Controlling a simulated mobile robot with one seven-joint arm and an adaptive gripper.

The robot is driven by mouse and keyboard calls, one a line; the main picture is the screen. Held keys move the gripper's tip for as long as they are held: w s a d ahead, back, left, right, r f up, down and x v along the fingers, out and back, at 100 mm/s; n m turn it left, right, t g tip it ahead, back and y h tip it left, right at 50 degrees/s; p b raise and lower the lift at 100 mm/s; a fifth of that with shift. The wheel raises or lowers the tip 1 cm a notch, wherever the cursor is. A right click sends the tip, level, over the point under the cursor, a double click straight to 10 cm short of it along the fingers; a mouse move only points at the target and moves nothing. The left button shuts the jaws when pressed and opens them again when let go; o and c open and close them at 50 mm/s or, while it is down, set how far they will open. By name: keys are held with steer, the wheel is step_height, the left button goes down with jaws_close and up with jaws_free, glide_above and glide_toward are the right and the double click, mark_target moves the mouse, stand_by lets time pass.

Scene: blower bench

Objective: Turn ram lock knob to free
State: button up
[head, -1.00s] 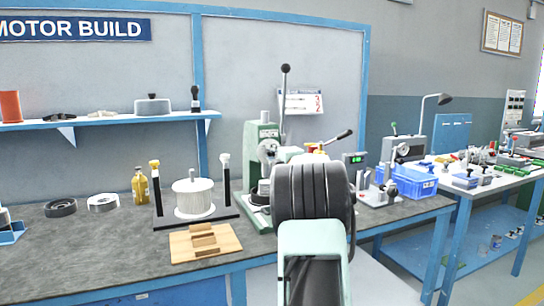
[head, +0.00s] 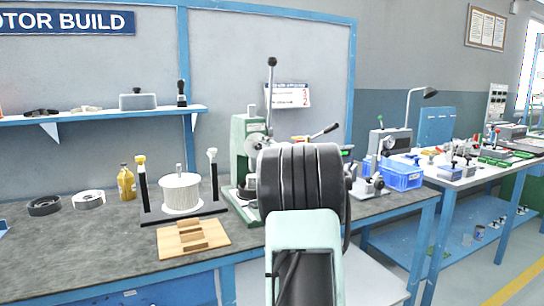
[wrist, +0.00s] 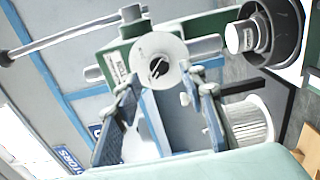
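The green arbor press (head: 246,150) stands on the bench in the head view, partly behind my arm. In the wrist view its green body (wrist: 118,62) shows close up, tilted. The small lettering near the knob is not readable. In the head view my arm hides the gripper and the knob.
The press's long lever (wrist: 70,35) reaches left in the wrist view. A white spool (head: 181,193) on a black stand and a wooden block (head: 193,238) lie left of the press. A blue bin (head: 402,175) stands to its right. The left bench top is partly clear.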

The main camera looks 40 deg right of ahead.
steer(key=v, duration=0.8)
steer(key=shift+s, duration=0.25)
steer(key=shift+a, duration=0.1)
